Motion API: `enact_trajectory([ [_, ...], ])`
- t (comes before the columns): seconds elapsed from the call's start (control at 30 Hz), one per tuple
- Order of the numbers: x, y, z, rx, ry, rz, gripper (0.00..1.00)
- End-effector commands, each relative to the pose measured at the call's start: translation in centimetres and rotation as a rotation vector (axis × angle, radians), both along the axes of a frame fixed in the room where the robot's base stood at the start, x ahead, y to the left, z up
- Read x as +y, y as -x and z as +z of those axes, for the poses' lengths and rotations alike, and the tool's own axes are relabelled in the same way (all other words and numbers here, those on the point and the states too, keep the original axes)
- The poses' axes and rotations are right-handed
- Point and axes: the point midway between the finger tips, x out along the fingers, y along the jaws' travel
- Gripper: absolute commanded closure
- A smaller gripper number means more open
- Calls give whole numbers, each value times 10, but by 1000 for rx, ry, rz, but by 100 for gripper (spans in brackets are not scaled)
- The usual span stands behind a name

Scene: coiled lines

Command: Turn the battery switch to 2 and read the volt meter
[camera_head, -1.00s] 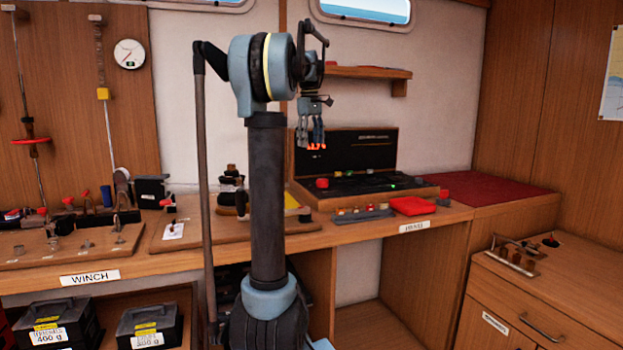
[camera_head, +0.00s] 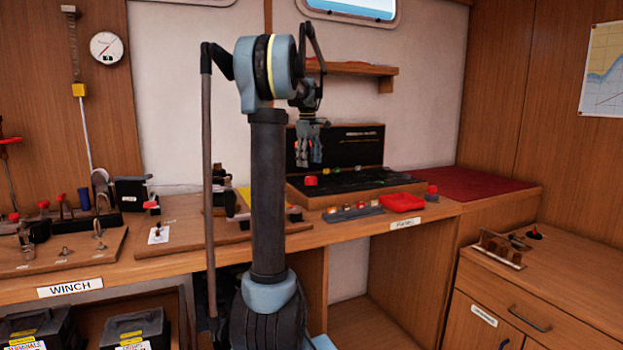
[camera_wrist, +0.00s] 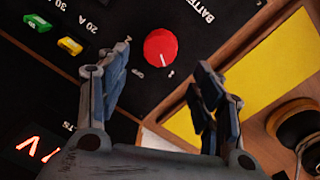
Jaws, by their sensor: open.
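The battery switch is a round red knob (camera_wrist: 161,46) on a black panel (camera_wrist: 120,20), with part of a BATTERY label beside it. A pale line on the knob points down at a small mark I cannot read. In the head view the red knob (camera_head: 311,181) is below my gripper (camera_head: 311,160). My gripper (camera_wrist: 166,58) is open and empty, its fingers apart on either side of the knob in the wrist view; I see no contact. The volt meter (camera_wrist: 38,148) shows red lit characters, cut off at the lower left, with a V legible but no full value.
Green (camera_wrist: 37,24) and yellow (camera_wrist: 70,45) fuses are on the panel. A yellow sheet (camera_wrist: 275,75) and a dark round object (camera_wrist: 300,125) are to the right. On the bench, a red cloth (camera_head: 402,202) and a grey strip (camera_head: 353,212) lie in front of the panel.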

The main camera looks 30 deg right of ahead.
Motion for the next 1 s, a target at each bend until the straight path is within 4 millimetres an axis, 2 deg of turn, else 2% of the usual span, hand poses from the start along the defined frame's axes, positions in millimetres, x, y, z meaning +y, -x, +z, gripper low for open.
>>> enact_trajectory([
  [0.2, -2, 0, -38, 0, 0, -1, 40],
  [0.4, -4, -1, -61, 0, 0, -1, 40],
  [0.6, -4, -1, -70, 0, 0, -1, 40],
  [0.83, -4, -1, -70, 0, 0, -1, 40],
  [0.87, -4, -1, -70, 0, 0, -1, 42],
  [1.0, -4, -1, -70, 0, 0, -1, 74],
])
